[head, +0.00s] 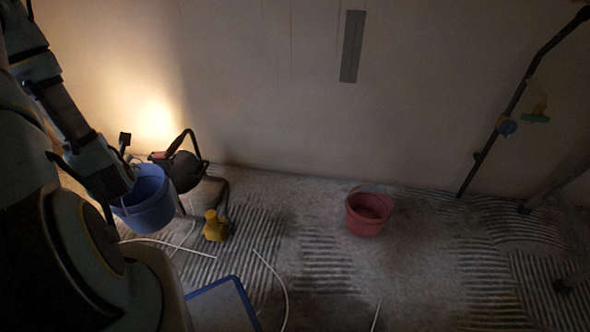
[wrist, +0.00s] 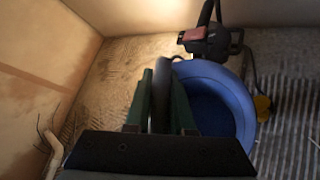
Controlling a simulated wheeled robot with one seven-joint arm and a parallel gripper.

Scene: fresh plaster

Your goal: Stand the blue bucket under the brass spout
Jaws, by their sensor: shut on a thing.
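The blue bucket (head: 155,205) is at the left in the head view, upright or nearly so, beside a dark work lamp. My gripper (head: 122,190) is at its left side and shut on it; I cannot tell whether on rim or handle. In the wrist view the gripper (wrist: 161,80) covers the bucket's left edge, and the open-topped bucket (wrist: 238,90) looks empty. I cannot tell whether it touches the floor. At the far right, a small brass-coloured spout (head: 540,108) with a green handle shows by a dark pipe, far from the bucket.
A red bucket (head: 370,212) stands on the floor mid-view. The dark lamp (head: 182,168), a yellow object (head: 215,227) and a blue-edged panel (head: 222,305) are near the blue bucket. White cables (head: 275,275) cross the floor. A blue fitting (head: 507,128) is on the pipe (head: 490,145). Floor right of the red bucket is clear.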

